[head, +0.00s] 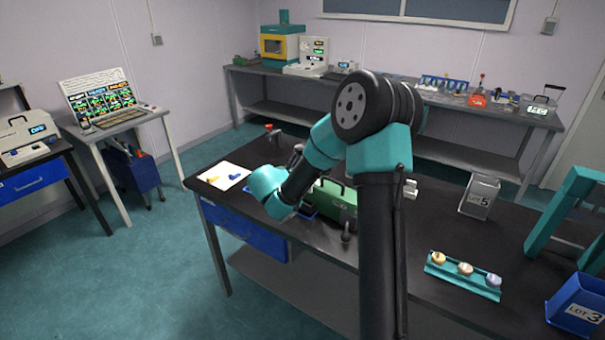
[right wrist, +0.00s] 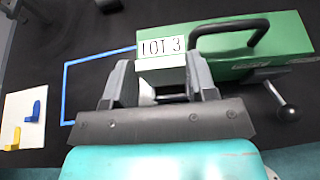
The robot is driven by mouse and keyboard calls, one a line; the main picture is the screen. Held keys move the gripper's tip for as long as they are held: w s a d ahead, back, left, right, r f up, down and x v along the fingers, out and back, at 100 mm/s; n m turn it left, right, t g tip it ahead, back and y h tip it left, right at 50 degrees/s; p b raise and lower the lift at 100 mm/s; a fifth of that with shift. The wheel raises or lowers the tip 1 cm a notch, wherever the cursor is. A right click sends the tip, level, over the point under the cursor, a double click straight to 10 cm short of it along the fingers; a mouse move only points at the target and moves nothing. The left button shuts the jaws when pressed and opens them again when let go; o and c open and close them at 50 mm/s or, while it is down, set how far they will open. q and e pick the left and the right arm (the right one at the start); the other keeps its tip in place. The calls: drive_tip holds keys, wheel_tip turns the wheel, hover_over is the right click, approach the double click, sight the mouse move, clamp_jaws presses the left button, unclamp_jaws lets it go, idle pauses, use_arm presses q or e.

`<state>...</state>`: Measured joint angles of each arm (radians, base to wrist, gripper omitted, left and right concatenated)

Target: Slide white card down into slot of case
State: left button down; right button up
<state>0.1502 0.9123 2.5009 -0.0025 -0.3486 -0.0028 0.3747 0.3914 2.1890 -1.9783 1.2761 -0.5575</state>
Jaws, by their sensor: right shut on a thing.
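The white card (right wrist: 162,70), marked LOT 3, is between the two grey fingers of my right gripper (right wrist: 162,88), which is shut on it. A green case (right wrist: 270,50) with a black handle lies just beyond and to the right of the card in the right wrist view; it also shows in the head view (head: 337,203), partly behind my arm. The card overlaps the case's left end in the picture, and I cannot tell whether they touch. The slot is not visible. My left gripper is not in view.
A white sheet (head: 224,176) with yellow and blue pieces lies left on the black table. A blue outline (right wrist: 66,95) marks the tabletop beside the card.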

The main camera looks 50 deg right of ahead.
drive_tip(key=shift+f, duration=1.85)
drive_tip(key=shift+f, duration=1.9)
idle(0.3)
drive_tip(key=o, duration=1.1)
drive_tip(key=shift+c, duration=0.2)
drive_tip(key=shift+a, duration=0.1)
drive_tip(key=v, duration=1.7)
drive_tip(key=shift+a, duration=0.1)
